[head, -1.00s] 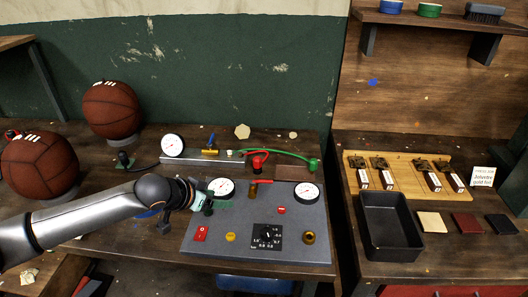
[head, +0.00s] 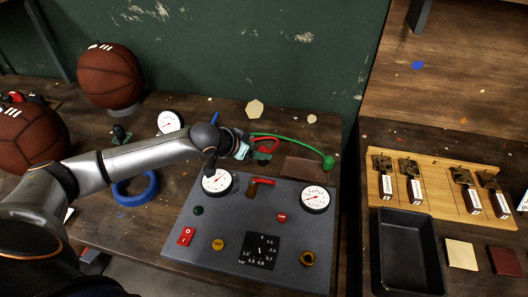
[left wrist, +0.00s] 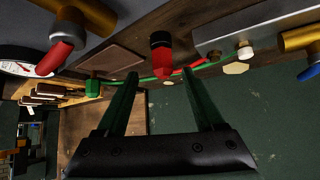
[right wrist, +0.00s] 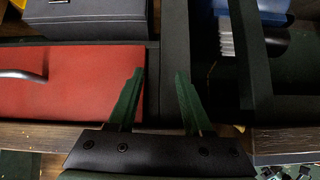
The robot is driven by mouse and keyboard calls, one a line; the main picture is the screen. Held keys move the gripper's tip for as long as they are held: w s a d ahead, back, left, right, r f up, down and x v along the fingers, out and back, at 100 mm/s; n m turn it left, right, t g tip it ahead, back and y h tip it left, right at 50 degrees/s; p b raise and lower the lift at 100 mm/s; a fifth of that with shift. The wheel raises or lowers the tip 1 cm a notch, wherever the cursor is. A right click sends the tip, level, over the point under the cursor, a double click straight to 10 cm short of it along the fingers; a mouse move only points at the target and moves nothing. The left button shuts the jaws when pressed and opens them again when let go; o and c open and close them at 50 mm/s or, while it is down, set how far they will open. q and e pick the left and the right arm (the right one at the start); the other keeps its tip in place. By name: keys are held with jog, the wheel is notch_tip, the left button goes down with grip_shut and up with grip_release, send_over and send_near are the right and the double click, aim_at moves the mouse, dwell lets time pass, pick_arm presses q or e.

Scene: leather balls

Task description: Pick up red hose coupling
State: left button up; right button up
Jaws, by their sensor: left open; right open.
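The red hose coupling (left wrist: 161,58) has a dark top end and shows in the left wrist view, lined up between my fingertips. In the head view the red coupling and hose (head: 265,146) are partly hidden by my left gripper (head: 243,150). My left gripper is open, its two green fingers (left wrist: 160,74) pointing at the coupling; I cannot tell whether the tips are beside it or short of it. My right gripper (right wrist: 159,72) is open and empty, away from the coupling, in front of a red panel with a metal handle (right wrist: 45,80).
A green coupling (head: 328,162) on a green hose lies to the right. The grey gauge panel (head: 205,252) with dials stands in front. Two leather balls (head: 108,76) are at left, a blue ring (head: 137,188) lies under my arm, and a black tray (head: 408,262) is at right.

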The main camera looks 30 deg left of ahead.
pick_arm(q)
jog(key=shift+x, duration=3.85)
jog(key=shift+w+a+r, duration=0.15)
jog(key=shift+w, duration=0.05)
grip_shut()
